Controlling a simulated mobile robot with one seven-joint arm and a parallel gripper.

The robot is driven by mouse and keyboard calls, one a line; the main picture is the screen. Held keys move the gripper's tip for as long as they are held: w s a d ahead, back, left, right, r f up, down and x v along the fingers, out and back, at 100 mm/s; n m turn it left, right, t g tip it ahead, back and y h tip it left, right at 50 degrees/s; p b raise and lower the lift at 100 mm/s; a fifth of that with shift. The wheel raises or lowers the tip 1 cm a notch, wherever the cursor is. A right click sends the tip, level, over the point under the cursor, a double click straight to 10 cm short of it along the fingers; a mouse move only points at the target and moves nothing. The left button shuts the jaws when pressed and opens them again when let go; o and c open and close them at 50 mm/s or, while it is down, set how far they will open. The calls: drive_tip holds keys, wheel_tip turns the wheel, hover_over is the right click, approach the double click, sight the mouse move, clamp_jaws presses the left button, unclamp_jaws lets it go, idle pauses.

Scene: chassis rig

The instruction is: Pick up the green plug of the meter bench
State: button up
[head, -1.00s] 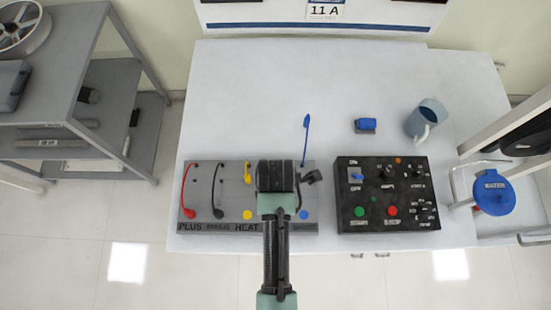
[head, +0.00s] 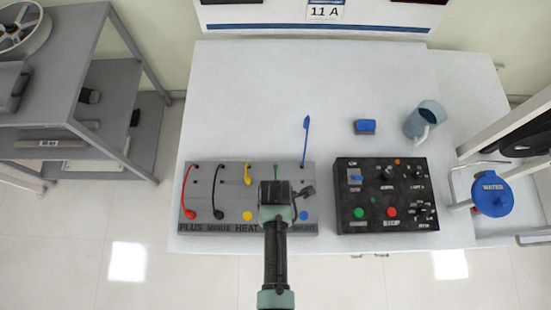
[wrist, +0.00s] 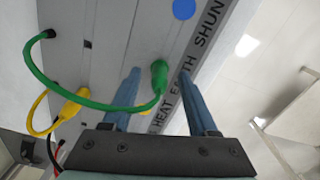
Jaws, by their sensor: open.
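The green plug (wrist: 159,78) shows in the wrist view at the end of a curved green cable (wrist: 88,102), by the EARTH label of the grey meter bench (head: 232,222). My gripper (wrist: 157,72) is open, with one blue-grey finger on each side of the plug in the picture. Neither finger visibly touches it; I cannot tell whether the plug is at fingertip depth. In the head view my gripper (head: 276,190) hangs over the bench's right part and hides the plug; only a bit of green cable shows behind it.
A yellow plug (wrist: 76,100) and lead lie left of the green one in the wrist view. Red (head: 188,190) and black (head: 219,195) leads, a blue lead (head: 305,140) and a black control box (head: 388,195) are nearby.

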clamp_jaws()
drive_tip(key=shift+r, duration=0.15)
